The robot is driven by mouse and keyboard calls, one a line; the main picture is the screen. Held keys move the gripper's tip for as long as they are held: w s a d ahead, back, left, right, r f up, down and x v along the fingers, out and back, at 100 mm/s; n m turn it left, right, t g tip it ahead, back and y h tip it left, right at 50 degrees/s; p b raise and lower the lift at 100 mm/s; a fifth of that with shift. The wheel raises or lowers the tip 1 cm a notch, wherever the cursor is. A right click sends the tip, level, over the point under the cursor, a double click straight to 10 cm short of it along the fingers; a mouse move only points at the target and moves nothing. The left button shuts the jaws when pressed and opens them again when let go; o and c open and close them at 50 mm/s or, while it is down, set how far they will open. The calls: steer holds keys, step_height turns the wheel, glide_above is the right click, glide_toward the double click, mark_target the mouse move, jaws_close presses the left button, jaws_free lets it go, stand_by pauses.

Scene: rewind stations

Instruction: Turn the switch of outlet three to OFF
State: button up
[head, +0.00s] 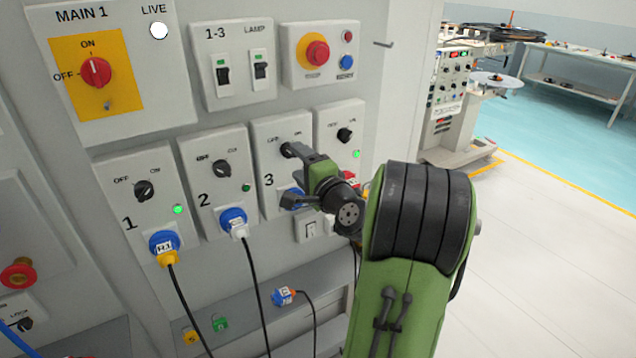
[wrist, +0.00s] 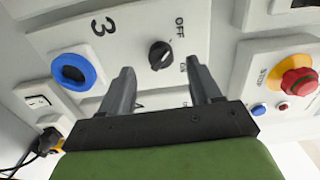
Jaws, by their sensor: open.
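Outlet three (head: 268,202) is a pale panel marked 3, with a black rotary switch (head: 289,150) between OFF and ON labels. My gripper (head: 296,176) is in front of this panel and hides part of it. In the wrist view my gripper (wrist: 159,68) is open and empty, its two dark fingers apart. The switch (wrist: 160,55) shows between and beyond the fingertips, with no clear contact. Its pointer is too small to read surely. The blue socket (wrist: 72,71) of outlet three is empty.
A fourth outlet (head: 340,125) is close on the right. A red emergency button (head: 317,53) sits above. A loose blue plug (head: 284,296) lies on the ledge below. The floor at right is clear.

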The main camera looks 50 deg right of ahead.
steer(key=b+v, duration=0.2)
steer(key=v, duration=0.9)
steer(key=shift+s, duration=0.15)
steer(key=shift+a, duration=0.2)
steer(key=w+a+f+n+g+y, duration=0.1)
steer(key=a+f+n+g+y, duration=0.3)
steer(key=a+n, duration=0.5)
steer(key=w+a+f+n+g+y, duration=0.1)
steer(key=a+f+n+g+y, duration=0.3)
steer(key=a, duration=0.9)
steer(key=s+a+f+n+g+h, duration=0.1)
steer(key=s+a+n+g+h, duration=0.25)
steer(key=s+n, duration=0.7)
step_height(320, 180, up, 12)
steer(key=s+m+p, duration=0.2)
steer(key=p, duration=1)
steer(key=shift+s+p, duration=0.3)
steer(key=shift+p, duration=0.05)
